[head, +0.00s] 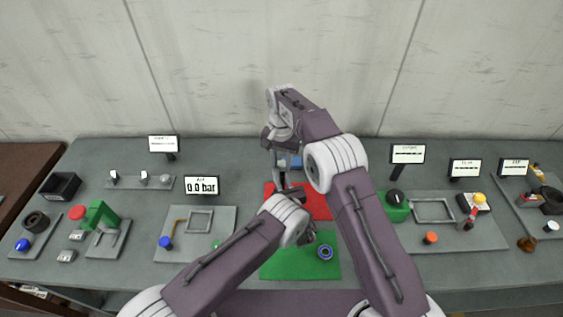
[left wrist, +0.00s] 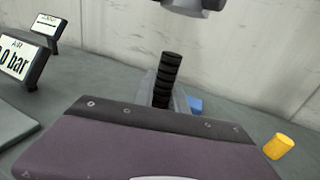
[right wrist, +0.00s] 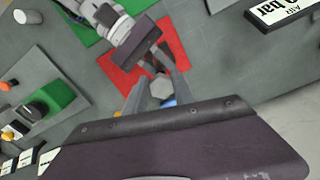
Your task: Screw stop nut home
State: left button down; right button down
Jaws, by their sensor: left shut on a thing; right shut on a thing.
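A black threaded rod (left wrist: 169,70) stands between the fingers of my left gripper (left wrist: 166,101), which is shut on it. In the right wrist view, my right gripper (right wrist: 158,90) is shut on a grey hexagonal piece (right wrist: 160,85), seen from above; I cannot tell if this is the stop nut. In the head view my right gripper reaches down above the red mat (head: 318,203), and my left gripper comes in low beside it. My arms hide much of the contact, so how the nut sits on the thread cannot be told.
A green mat (head: 290,265) lies in front, with a blue ring (head: 325,252) on it. A blue block (head: 295,162) is behind the grippers. Grey trays with parts stand left (head: 225,220) and right (head: 470,238). A sign reading 0.0 bar (head: 202,186) stands left.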

aim_at(281, 161)
jog(key=shift+f, duration=0.85)
jog(key=shift+f, duration=0.6)
dwell(0.3)
jog(key=m, duration=0.6)
jog(key=shift+w+a, duration=0.15)
jog(key=shift+a, duration=0.15)
jog(key=m, duration=0.6)
jog(key=shift+w+a, duration=0.15)
jog(key=shift+w, duration=0.15)
jog(key=m, duration=0.6)
jog(key=shift+w+m, duration=0.3)
jog(key=shift+w, duration=0.05)
jog(key=m, duration=0.5)
jog(key=shift+w+d, duration=0.2)
jog(key=m, duration=0.3)
jog(key=shift+w+d, duration=0.1)
